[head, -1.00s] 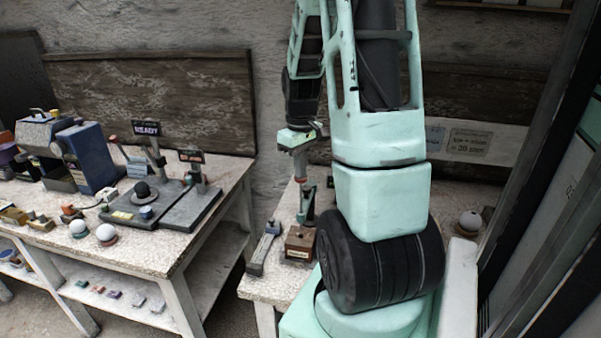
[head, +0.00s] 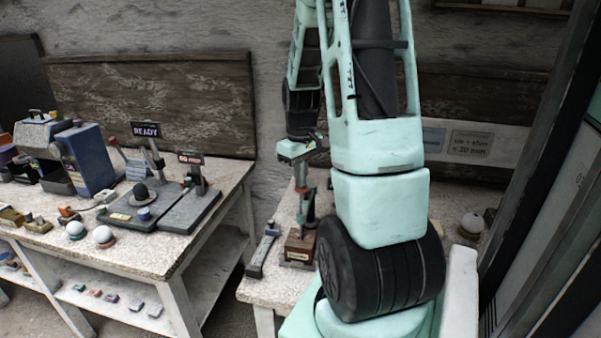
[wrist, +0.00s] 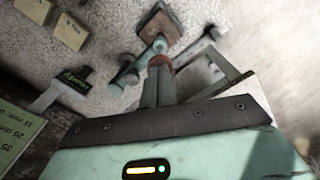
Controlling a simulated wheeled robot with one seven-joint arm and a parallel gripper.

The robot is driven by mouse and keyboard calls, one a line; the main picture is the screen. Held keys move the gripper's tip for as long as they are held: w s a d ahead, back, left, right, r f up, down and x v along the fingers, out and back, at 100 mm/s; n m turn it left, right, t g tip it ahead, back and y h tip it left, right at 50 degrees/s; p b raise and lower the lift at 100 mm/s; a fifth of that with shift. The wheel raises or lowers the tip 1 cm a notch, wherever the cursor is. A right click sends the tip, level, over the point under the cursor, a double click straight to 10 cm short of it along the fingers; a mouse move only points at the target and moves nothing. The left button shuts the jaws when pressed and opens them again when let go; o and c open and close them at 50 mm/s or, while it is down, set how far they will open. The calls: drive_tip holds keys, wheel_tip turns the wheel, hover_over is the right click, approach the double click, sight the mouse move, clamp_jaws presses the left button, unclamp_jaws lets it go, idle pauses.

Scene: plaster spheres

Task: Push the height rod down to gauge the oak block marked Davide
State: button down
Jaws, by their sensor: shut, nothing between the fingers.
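The brown oak block (head: 299,248) sits on the near table with a pale label on its front, too small to read. It also shows at the top of the wrist view (wrist: 160,26). A teal gauge stand (head: 311,208) rises beside it, partly behind my gripper. My gripper (head: 302,190) points down above the block. In the wrist view its fingers (wrist: 159,75) are shut and empty, with a reddish collar and a pale round rod top (wrist: 160,45) just beyond their tips. I cannot tell whether the fingertips touch the rod.
A dark grey bar (head: 262,255) lies left of the block. A small sign (wrist: 72,82) and yellowish blocks (wrist: 70,32) show in the wrist view. The left table (head: 178,243) holds gauges and white spheres (head: 103,235). My arm hides much of the near table.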

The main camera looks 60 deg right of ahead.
drive_tip(key=shift+f+b, duration=1.1)
drive_tip(key=shift+f, duration=0.7)
drive_tip(key=shift+r, duration=0.2)
idle(0.6)
wheel_tip(320, 180, up, 12)
drive_tip(key=p, duration=1.1)
drive_tip(key=shift+r, duration=0.15)
idle(0.5)
idle(0.5)
